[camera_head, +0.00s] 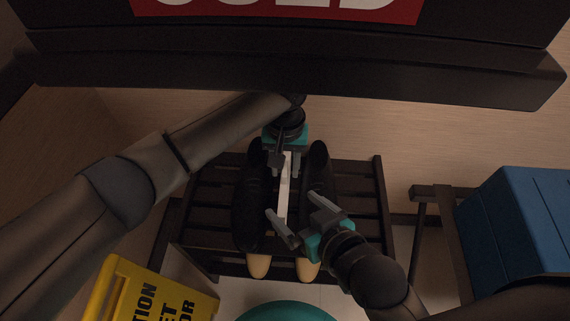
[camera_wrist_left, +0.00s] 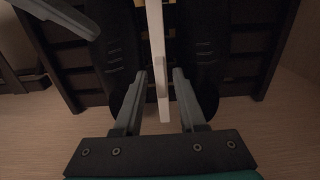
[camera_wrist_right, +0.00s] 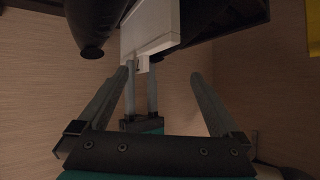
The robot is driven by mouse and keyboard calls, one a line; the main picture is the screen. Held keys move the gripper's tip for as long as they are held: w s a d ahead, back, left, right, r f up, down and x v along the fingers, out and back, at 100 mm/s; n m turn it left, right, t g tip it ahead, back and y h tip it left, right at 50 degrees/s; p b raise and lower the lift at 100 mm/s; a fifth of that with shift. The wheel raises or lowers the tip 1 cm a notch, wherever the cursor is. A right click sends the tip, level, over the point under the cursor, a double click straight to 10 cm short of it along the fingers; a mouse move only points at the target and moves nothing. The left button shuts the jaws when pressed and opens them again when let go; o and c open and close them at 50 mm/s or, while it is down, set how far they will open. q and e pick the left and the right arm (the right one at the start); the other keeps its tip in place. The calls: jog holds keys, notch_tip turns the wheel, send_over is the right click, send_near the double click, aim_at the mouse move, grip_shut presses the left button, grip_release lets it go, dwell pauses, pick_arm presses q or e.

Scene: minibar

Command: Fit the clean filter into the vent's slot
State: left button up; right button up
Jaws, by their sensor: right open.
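The clean filter (camera_head: 284,193), a thin white panel, stands on edge between two dark shoe-like items above a slatted bench. It shows edge-on in the left wrist view (camera_wrist_left: 155,25) and with its broad face in the right wrist view (camera_wrist_right: 151,25). I cannot identify the vent's slot.
The dark slatted bench (camera_head: 349,197) lies below, with the dark shoe-like items (camera_head: 247,205) close beside the filter. A yellow caution sign (camera_head: 150,292) is at lower left and a blue box (camera_head: 520,228) at right. A dark ledge (camera_head: 300,75) with a red sign (camera_head: 277,8) overhangs.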

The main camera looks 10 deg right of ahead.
pick_arm(q)
jog(key=shift+r, duration=0.1)
jog(key=shift+r, duration=0.4)
jog(key=shift+r+p, duration=0.9)
jog(key=shift+r, duration=0.4)
notch_tip(320, 180, up, 4)
jog(key=shift+f+p, duration=0.1)
jog(key=shift+p, duration=1)
pick_arm(e)
jog(key=s+d+g+h, duration=0.3)
jog(key=s+d+g, duration=0.2)
jog(key=d+g, duration=0.15)
pick_arm(q)
notch_tip(320, 180, up, 5)
jog(key=shift+p, duration=1.15)
pick_arm(e)
jog(key=shift+m+g+h, duration=0.25)
jog(key=shift+m+h, duration=0.05)
jog(key=f, duration=0.3)
jog(key=d+f, duration=0.1)
jog(key=f, duration=0.1)
jog(key=shift+s+f, duration=0.1)
jog(key=shift+s, duration=0.2)
